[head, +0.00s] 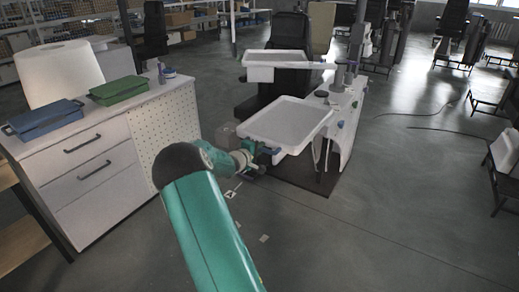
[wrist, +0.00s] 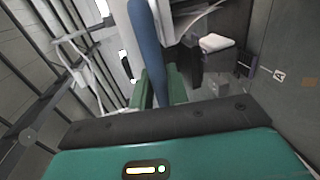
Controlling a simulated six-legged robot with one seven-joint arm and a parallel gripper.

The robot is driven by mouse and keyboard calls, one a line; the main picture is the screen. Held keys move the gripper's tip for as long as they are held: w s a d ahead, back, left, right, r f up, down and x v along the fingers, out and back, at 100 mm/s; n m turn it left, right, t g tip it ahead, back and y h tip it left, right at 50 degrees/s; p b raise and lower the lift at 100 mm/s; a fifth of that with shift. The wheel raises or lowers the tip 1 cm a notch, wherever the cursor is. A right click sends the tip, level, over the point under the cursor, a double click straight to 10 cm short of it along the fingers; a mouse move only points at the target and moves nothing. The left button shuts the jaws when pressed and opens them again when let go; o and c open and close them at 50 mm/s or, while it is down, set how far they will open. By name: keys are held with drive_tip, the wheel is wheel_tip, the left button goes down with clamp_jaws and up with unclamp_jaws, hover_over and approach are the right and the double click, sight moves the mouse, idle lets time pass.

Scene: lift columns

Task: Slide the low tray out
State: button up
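The low tray (head: 287,124) is a shallow white tray on the workstation, below a second, smaller white tray (head: 273,68). A blue handle (head: 276,152) shows at the low tray's near edge. My gripper (head: 264,152) is at this handle. In the wrist view the blue handle (wrist: 147,30) runs as a bar between the two green fingers of my gripper (wrist: 158,88). The fingers lie close on both sides of the bar and look shut on it. The fingertip contact is partly hidden by the bar.
A white drawer cabinet (head: 110,165) with a blue case (head: 45,120) and a green case (head: 118,90) stands at the left. A black chair (head: 290,32) is behind the trays. The floor (head: 400,220) at the front right is clear, with cables farther back.

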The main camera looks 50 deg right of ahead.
drive_tip(key=f+v, duration=0.1)
drive_tip(key=v, duration=0.3)
drive_tip(key=f+v, duration=0.1)
drive_tip(key=v, duration=0.4)
drive_tip(key=f+v, duration=0.1)
drive_tip(key=v, duration=0.4)
drive_tip(key=shift+a+r, duration=0.15)
drive_tip(key=shift+a, duration=0.3)
clamp_jaws()
drive_tip(key=o, duration=0.7)
unclamp_jaws()
drive_tip(key=shift+a, duration=0.1)
drive_tip(key=v, duration=1.3)
drive_tip(key=shift+s+a, duration=0.1)
drive_tip(key=shift+a, duration=0.2)
